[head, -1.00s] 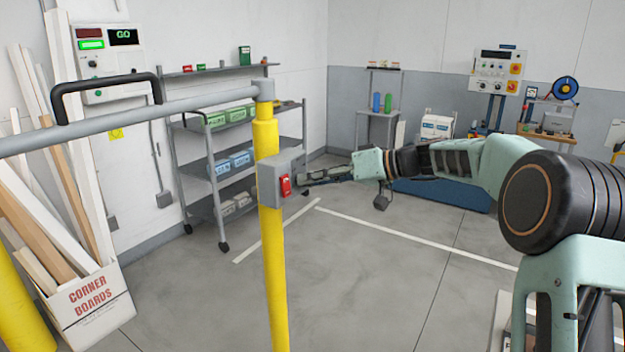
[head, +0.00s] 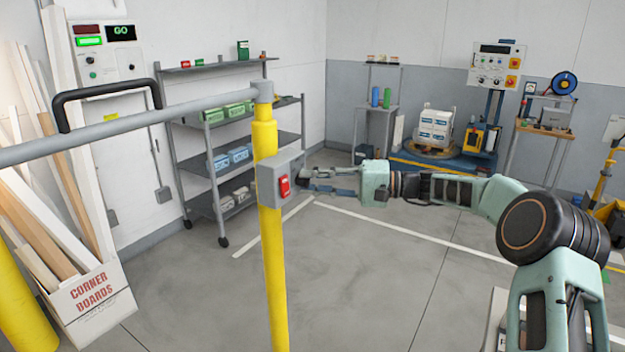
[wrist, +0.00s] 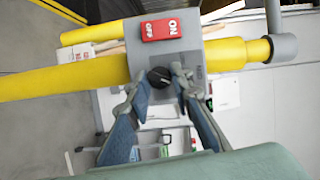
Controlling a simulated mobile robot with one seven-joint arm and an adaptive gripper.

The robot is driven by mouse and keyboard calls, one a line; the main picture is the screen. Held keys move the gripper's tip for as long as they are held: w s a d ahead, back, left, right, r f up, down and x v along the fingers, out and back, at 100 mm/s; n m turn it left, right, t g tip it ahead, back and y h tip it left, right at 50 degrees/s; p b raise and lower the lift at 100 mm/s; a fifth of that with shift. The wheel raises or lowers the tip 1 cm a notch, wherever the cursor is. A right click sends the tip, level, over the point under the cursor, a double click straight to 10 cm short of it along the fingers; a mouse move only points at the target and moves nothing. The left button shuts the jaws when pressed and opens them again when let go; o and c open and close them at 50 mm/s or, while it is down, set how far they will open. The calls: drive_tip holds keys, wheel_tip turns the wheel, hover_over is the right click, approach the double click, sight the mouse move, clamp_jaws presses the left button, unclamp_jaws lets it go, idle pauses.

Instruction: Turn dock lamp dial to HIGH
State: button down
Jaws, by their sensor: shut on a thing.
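The dial (wrist: 160,76) is a round black knob on the face of a grey box (wrist: 203,85) in the wrist view. My gripper (wrist: 161,74) has one finger on each side of the dial and is shut on it. The small marks beside the dial are too blurred to read, so I cannot tell its setting. In the head view the grey box (head: 270,185) sits on a yellow post, and my gripper (head: 307,180) reaches its right side.
A red ON/OFF rocker switch (wrist: 161,28) is on the same box, close beyond my fingertips. The yellow post (head: 274,270) carries a grey rail (head: 200,106) to the left. A wheeled shelf (head: 232,150) stands behind. The floor around the post is clear.

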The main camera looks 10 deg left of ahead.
drive_tip(key=m+y, duration=0.1)
drive_tip(key=m, duration=0.3)
drive_tip(key=shift+f+m+y, duration=0.2)
drive_tip(key=shift+m+y, duration=0.2)
drive_tip(key=shift+m, duration=0.3)
drive_tip(key=c, duration=1.7)
unclamp_jaws()
drive_tip(key=shift+d, duration=0.1)
drive_tip(key=d, duration=0.4)
drive_tip(key=d+f, duration=0.1)
drive_tip(key=d, duration=0.6)
drive_tip(key=shift+w+d+f, duration=0.2)
drive_tip(key=shift+d+f, duration=0.1)
drive_tip(key=shift+d, duration=0.05)
